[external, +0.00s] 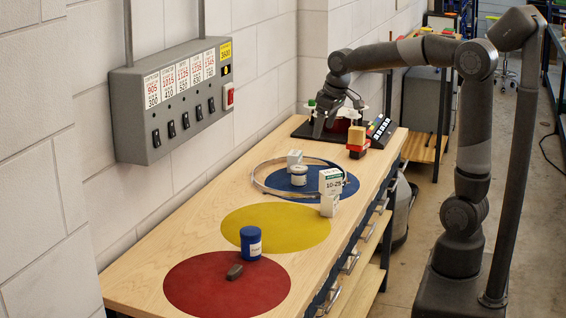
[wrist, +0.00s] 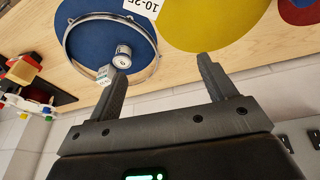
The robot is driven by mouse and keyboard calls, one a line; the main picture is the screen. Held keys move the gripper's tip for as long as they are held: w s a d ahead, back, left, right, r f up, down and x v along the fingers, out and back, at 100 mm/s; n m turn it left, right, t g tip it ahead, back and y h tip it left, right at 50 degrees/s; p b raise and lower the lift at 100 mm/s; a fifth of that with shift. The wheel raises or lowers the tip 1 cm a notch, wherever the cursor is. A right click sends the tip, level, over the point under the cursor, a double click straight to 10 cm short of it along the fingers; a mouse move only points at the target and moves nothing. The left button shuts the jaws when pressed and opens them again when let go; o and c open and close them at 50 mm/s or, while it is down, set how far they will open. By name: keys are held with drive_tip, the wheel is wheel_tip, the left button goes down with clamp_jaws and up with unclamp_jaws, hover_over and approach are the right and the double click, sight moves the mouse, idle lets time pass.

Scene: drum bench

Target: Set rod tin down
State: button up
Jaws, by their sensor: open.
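My gripper (wrist: 162,75) is open in the wrist view, with nothing between its fingers. In the external view it (external: 322,124) hangs over the far end of the bench. A small white and grey tin (external: 299,176) stands on the blue disc (external: 340,190), inside a metal hoop (external: 257,186). This tin (wrist: 122,56) also shows just beyond the left fingertip in the wrist view. A blue tin with a white label (external: 251,243) stands upright between the yellow disc (external: 285,225) and the red disc (external: 205,290). I cannot read which tin is the rod tin.
White blocks (external: 294,158) and a white box marked 10-25 (external: 331,181) stand around the hoop. A dark lump (external: 235,271) lies on the red disc. The yellow disc is mostly clear.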

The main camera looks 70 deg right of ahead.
drive_tip(key=s+a+f, duration=0.1)
drive_tip(key=s+a, duration=0.3)
drive_tip(key=s, duration=0.3)
drive_tip(key=s+a+f+t, duration=0.1)
drive_tip(key=s+a, duration=0.2)
drive_tip(key=s, duration=0.4)
drive_tip(key=s+a+f+n+t, duration=0.1)
drive_tip(key=s+a, duration=0.3)
drive_tip(key=s, duration=0.3)
drive_tip(key=shift+a+f+y, duration=0.2)
drive_tip(key=shift+a+y, duration=0.1)
drive_tip(key=shift+y, duration=0.1)
